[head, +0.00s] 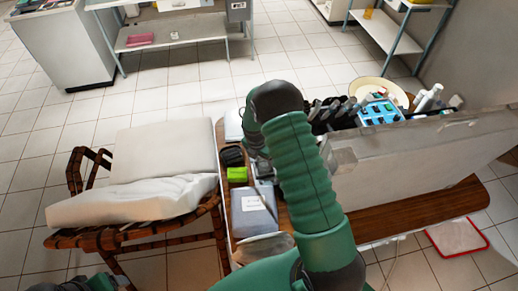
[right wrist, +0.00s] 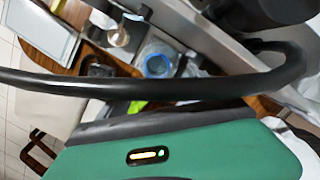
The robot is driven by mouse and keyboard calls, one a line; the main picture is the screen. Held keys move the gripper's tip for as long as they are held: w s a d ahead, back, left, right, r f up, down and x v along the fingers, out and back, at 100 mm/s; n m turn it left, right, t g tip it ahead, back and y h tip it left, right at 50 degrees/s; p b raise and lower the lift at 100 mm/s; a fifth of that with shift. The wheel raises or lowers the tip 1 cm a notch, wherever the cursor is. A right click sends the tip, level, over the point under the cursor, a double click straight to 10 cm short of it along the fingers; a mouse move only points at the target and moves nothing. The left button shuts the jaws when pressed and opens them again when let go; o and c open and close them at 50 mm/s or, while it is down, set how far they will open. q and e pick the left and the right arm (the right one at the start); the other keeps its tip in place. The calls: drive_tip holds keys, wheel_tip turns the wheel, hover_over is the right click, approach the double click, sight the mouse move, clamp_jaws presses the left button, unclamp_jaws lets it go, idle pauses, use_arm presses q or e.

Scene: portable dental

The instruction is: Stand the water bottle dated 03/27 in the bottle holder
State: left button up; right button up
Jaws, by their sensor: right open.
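My right arm crosses the middle of the head view, and its gripper (head: 263,172) is over the wooden table beside the large panel, partly hidden by the forearm. It is open. In the right wrist view, a clear bottle with a blue top (right wrist: 157,64) stands among items on the table. A clear round-topped item (right wrist: 118,38) is beside it; I cannot tell what it is. No date can be read on either. I cannot make out the bottle holder for sure. Only a bit of my left arm shows at the lower left of the head view; its gripper is out of sight.
A grey-blue box (head: 254,214), a bright green item (head: 237,174) and a black item (head: 232,156) lie on the wooden table (head: 395,215). The large panel (head: 410,155) blocks the right side. A blue rack (head: 380,112) is behind it. A cushioned chair (head: 155,155) stands left.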

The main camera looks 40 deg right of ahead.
wheel_tip(320, 180, up, 14)
drive_tip(key=a, duration=0.2)
drive_tip(key=shift+s+a+r+b, duration=0.15)
drive_tip(key=shift+s+r+b, duration=0.05)
drive_tip(key=shift+s+b, duration=0.2)
drive_tip(key=s+a+r+m+t+y, duration=0.2)
drive_tip(key=s+a+m, duration=1.1)
drive_tip(key=a+m, duration=0.5)
drive_tip(key=m, duration=0.3)
drive_tip(key=shift+s+r, duration=0.15)
drive_tip(key=shift+s, duration=0.25)
drive_tip(key=shift+a, duration=0.3)
